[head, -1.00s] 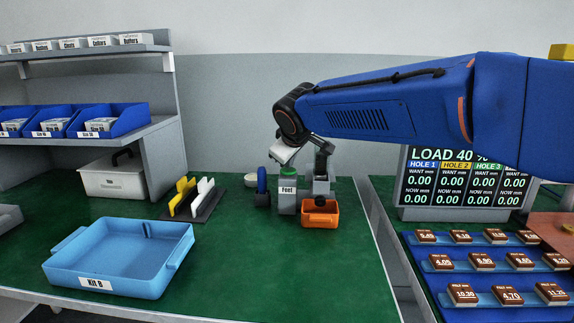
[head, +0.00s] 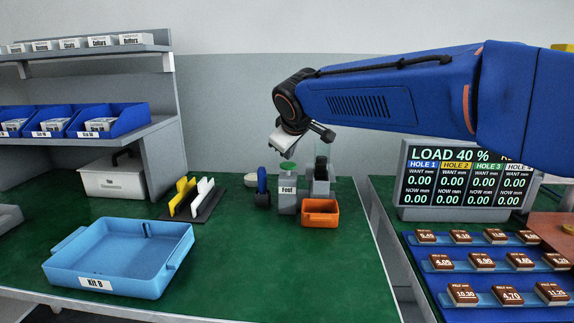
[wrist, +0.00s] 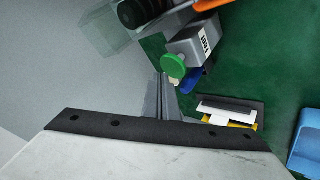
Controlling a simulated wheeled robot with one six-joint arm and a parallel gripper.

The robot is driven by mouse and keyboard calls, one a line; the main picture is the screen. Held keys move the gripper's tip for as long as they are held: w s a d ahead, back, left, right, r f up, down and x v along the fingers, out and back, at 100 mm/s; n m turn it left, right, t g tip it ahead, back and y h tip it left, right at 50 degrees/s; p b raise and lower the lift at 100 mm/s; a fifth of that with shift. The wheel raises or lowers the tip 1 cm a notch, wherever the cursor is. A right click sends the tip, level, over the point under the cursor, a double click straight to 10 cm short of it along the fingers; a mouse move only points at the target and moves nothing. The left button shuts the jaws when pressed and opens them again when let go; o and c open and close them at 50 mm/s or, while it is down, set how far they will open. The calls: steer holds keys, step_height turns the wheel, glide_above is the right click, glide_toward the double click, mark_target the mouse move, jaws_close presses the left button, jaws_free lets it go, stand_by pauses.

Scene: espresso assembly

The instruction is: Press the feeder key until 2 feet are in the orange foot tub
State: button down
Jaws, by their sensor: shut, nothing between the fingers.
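The feeder (head: 286,201) is a grey block with a label on its front, standing on the green bench. Its round green key (head: 287,167) is on top, and the key also shows in the wrist view (wrist: 173,64). My gripper (head: 286,155) is shut and empty, just above the key; I cannot tell whether it touches. In the wrist view the closed fingers point toward the key's edge. The orange foot tub (head: 320,220) stands right of the feeder, and a corner shows in the wrist view (wrist: 208,4). I cannot make out any feet inside it.
A clear hopper with dark contents (head: 321,168) stands behind the tub. A small blue item (head: 262,181) is left of the feeder. A rack with yellow and white plates (head: 194,200) and a blue Kit B tray (head: 120,258) lie further left. The bench in front is clear.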

mark_target(289, 166)
steer(key=shift+r, duration=2.95)
steer(key=shift+s, duration=0.15)
